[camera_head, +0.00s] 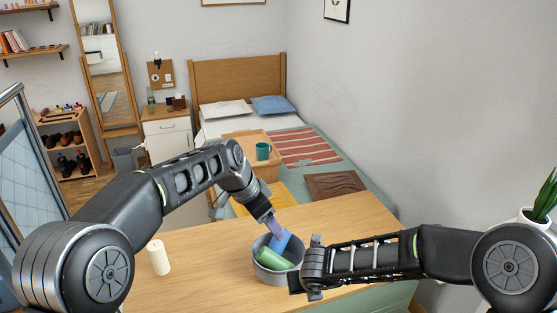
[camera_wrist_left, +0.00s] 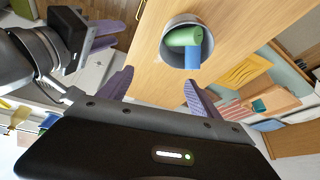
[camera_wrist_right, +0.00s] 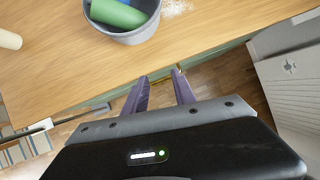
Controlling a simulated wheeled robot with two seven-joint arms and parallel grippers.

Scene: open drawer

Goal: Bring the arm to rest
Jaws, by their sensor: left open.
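My left gripper (camera_head: 274,226) is over the grey bucket in the head view; its purple fingers stand apart with nothing between them in the left wrist view (camera_wrist_left: 157,82). The bucket (camera_head: 264,275) stands on the wooden table and holds a green cylinder (camera_head: 275,260) and a blue object (camera_head: 281,240). My right gripper (camera_head: 305,283) is low at the bucket's right side in the head view. In the right wrist view its fingers (camera_wrist_right: 159,80) are apart and empty, past the table edge.
A cream cylinder (camera_head: 158,257) stands on the table (camera_head: 205,262), left of the bucket. A potted plant (camera_head: 541,212) is at the far right. Behind the table are a bed with a wooden tray and mug (camera_head: 263,151), and a white nightstand (camera_head: 172,132).

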